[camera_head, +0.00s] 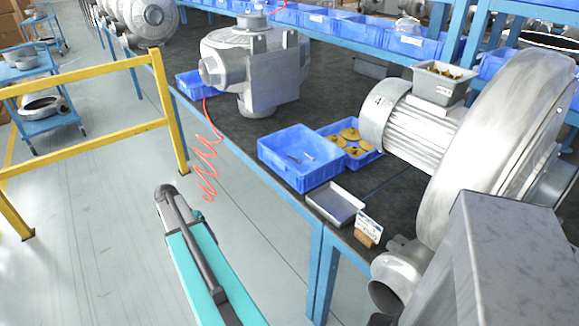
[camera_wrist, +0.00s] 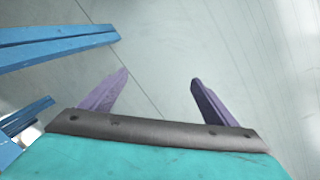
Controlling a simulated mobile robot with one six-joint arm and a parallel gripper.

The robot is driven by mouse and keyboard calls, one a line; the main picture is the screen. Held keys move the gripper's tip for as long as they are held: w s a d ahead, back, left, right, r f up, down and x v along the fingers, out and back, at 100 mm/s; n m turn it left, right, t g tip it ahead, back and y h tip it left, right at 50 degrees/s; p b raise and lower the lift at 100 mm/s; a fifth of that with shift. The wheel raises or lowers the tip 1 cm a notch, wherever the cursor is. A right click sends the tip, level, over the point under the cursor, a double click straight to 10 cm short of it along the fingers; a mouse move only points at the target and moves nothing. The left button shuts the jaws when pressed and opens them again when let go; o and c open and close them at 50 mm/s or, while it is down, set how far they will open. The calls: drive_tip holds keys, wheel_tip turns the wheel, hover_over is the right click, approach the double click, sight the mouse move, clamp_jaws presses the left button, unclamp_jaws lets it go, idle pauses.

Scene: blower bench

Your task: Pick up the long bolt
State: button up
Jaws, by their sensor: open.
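My gripper (camera_wrist: 160,77) is open in the wrist view, with its two purple fingers wide apart and nothing between them. Bare grey floor shows beyond the fingers. In the head view, a blue bin (camera_head: 272,160) stands on the dark bench top near its front edge. Small thin pieces (camera_head: 294,159) lie inside it; they are too small to tell whether one is the long bolt. My teal arm is in front of the bench, over the floor and apart from the bin. My gripper's fingers cannot be made out there.
Beside the bin are a second blue bin with brass-coloured parts (camera_head: 351,134), a grey metal tray (camera_head: 335,204) and a small card on a block (camera_head: 368,228). A large blower (camera_head: 497,150) stands right, a grey pump housing (camera_head: 262,75) behind. A yellow rail (camera_head: 85,75) stands left.

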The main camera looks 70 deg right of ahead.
drive_tip(key=s+d+r+m+h, duration=0.1)
drive_tip(key=s+d+r+m, duration=0.2)
drive_tip(key=d+r, duration=0.5)
drive_tip(key=s+d+r+m, duration=0.25)
drive_tip(key=d+r, duration=0.45)
drive_tip(key=d, duration=0.4)
drive_tip(key=s+d+r+m, duration=0.2)
drive_tip(key=s+d+r, duration=0.2)
drive_tip(key=r, duration=0.1)
drive_tip(key=s+d+r+m, duration=0.2)
drive_tip(key=s+d+r, duration=0.2)
drive_tip(key=d+r, duration=0.1)
drive_tip(key=s+d+r+m+h, duration=0.1)
drive_tip(key=s+d+r+m, duration=0.1)
drive_tip(key=s+d+r, duration=0.2)
drive_tip(key=shift+s+d+r+g+p, duration=0.1)
drive_tip(key=shift+d+r+g+p, duration=0.1)
drive_tip(key=shift+r, duration=0.25)
drive_tip(key=shift+s+d+r+g+p, duration=0.1)
drive_tip(key=shift+d+r+p, duration=0.1)
drive_tip(key=shift+r, duration=0.2)
drive_tip(key=shift+f, duration=0.1)
drive_tip(key=shift+p+x, duration=0.55)
drive_tip(key=shift+x, duration=3.5)
drive_tip(key=shift+f, duration=0.1)
drive_tip(key=shift+p+x, duration=0.45)
drive_tip(key=shift+x, duration=2.25)
